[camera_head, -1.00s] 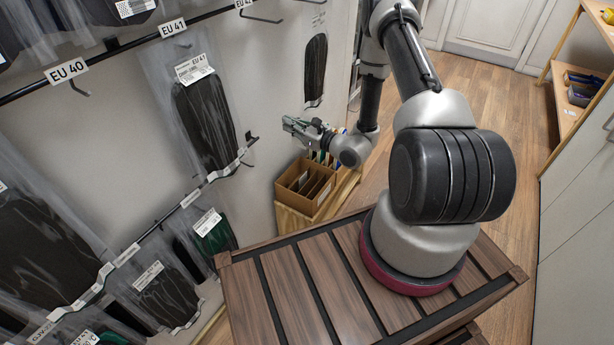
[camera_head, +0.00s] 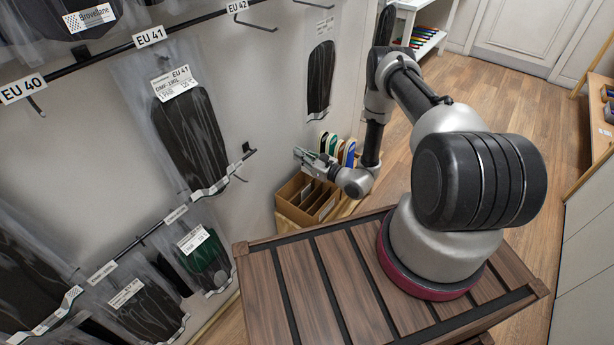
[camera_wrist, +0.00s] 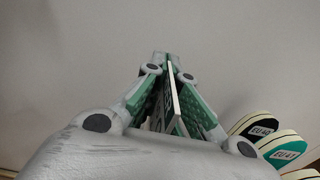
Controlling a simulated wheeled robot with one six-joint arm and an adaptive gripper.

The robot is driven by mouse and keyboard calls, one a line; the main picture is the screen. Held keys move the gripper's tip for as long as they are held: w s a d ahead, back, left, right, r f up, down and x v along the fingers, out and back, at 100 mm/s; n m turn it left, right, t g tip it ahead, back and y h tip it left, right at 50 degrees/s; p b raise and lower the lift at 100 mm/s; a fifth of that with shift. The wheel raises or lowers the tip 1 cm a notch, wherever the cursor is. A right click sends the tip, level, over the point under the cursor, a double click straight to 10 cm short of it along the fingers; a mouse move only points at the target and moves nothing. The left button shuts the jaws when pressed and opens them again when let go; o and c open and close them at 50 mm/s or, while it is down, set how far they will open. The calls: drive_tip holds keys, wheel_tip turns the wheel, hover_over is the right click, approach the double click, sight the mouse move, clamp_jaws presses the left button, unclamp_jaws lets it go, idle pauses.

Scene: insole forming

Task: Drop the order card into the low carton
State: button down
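My gripper (camera_head: 304,154) is over the back left of an open brown cardboard carton (camera_head: 290,211), close above its rim in the head view. The carton is low and has inner dividers; part of it is hidden behind my arm. In the wrist view my gripper (camera_wrist: 167,68) has its green-padded fingers closed on a thin, pale-edged card (camera_wrist: 174,98), seen nearly edge-on. The card's printed face is mostly hidden. The carton does not show in the wrist view.
Several insoles stand upright behind the carton (camera_head: 335,148); labelled ones show at the right of the wrist view (camera_wrist: 285,152). Bagged insoles hang on wall hooks at the left (camera_head: 190,135). The wood-slatted top (camera_head: 300,285) under my arm is clear. A shelf (camera_head: 425,45) stands behind.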

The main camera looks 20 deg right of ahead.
wheel_tip(320, 180, down, 7)
idle(0.3)
drive_tip(key=shift+f, duration=0.1)
drive_tip(key=shift+f, duration=0.5)
drive_tip(key=c, duration=1.6)
unclamp_jaws()
drive_tip(key=shift+c, duration=0.2)
drive_tip(key=shift+r, duration=0.1)
drive_tip(key=r+v, duration=0.1)
drive_tip(key=v, duration=1.1)
